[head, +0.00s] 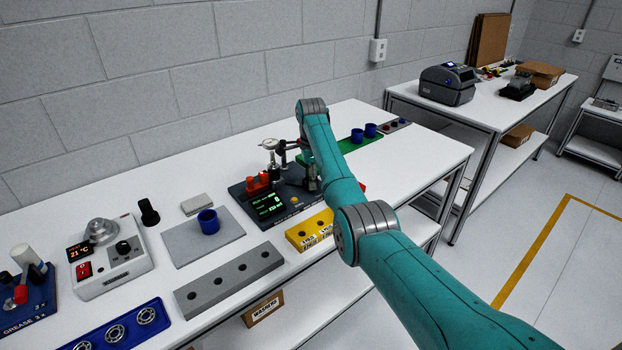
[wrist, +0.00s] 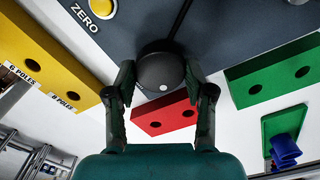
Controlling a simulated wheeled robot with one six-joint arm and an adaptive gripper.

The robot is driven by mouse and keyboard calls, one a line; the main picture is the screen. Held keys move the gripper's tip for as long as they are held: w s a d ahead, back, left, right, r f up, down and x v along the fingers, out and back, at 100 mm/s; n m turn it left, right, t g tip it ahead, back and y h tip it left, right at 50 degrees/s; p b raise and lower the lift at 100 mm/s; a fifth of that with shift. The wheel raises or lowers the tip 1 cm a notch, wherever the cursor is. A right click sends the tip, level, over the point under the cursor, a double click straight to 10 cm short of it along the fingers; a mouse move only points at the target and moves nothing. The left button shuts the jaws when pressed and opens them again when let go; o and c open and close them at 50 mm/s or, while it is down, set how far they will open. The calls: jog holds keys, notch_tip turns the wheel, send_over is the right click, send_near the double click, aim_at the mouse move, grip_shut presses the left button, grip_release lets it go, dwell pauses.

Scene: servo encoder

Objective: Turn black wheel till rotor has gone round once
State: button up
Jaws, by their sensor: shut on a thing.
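The black wheel (wrist: 160,72) is round, with a white dot on its near face. In the wrist view it sits between the two fingers of my gripper (wrist: 160,84), which is shut on it. The wheel stands at the edge of a dark grey test unit (wrist: 215,22). In the head view the unit (head: 240,200) carries a green-lit display (head: 269,204), an orange button (head: 295,199) and red parts (head: 258,183). A dial gauge (head: 269,144) stands at its back. My arm hides the wheel and gripper in the head view. I cannot make out the rotor.
A yellow block (wrist: 50,60) marked for poles, a red block (wrist: 165,118) and a green block (wrist: 275,70) lie close around the wheel. A grey block with holes (head: 229,279) and a hotplate-like device (head: 110,256) stand to the left on the white table (head: 425,165).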

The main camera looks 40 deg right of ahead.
jog(key=o, duration=1.2)
jog(key=shift+c, duration=0.2)
notch_tip(320, 180, up, 12)
jog(key=shift+w, duration=0.1)
jog(key=shift+f, duration=0.1)
